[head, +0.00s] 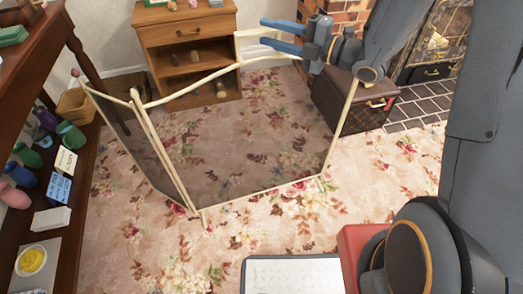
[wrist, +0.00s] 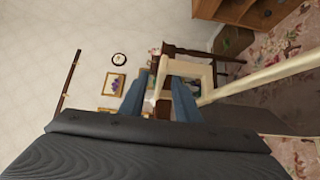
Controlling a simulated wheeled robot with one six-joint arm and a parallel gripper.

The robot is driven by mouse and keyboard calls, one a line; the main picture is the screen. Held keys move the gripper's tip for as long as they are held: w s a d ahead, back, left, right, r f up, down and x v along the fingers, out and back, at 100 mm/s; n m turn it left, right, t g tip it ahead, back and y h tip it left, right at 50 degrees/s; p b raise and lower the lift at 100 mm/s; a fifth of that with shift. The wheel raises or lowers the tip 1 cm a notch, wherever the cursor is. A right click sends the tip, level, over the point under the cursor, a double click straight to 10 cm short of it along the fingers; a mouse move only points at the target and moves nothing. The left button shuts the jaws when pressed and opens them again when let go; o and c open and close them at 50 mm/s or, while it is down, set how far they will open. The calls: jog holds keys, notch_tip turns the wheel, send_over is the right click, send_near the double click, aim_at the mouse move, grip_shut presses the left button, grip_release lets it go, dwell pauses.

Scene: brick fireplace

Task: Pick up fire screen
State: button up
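The fire screen (head: 232,195) stands unfolded on the floral carpet, with a cream frame and dark see-through mesh panels. My gripper (head: 265,32) is at its upper right side, its two blue fingers apart and pointing left. A cream end part of the screen's frame shows beside and below the fingertips. In the wrist view, the fingers of my gripper (wrist: 168,80) lie around a pale strip of the fire screen (wrist: 190,68); I cannot tell whether they touch it. My gripper and arm hide part of the screen's right top.
A wooden cabinet (head: 190,35) stands behind the screen. A brown case (head: 345,103) lies at right by the brick fireplace. Carpet in front of the screen is clear.

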jog(key=shift+x, duration=1.2)
grip_shut()
dwell(0.4)
jog(key=shift+r, duration=0.1)
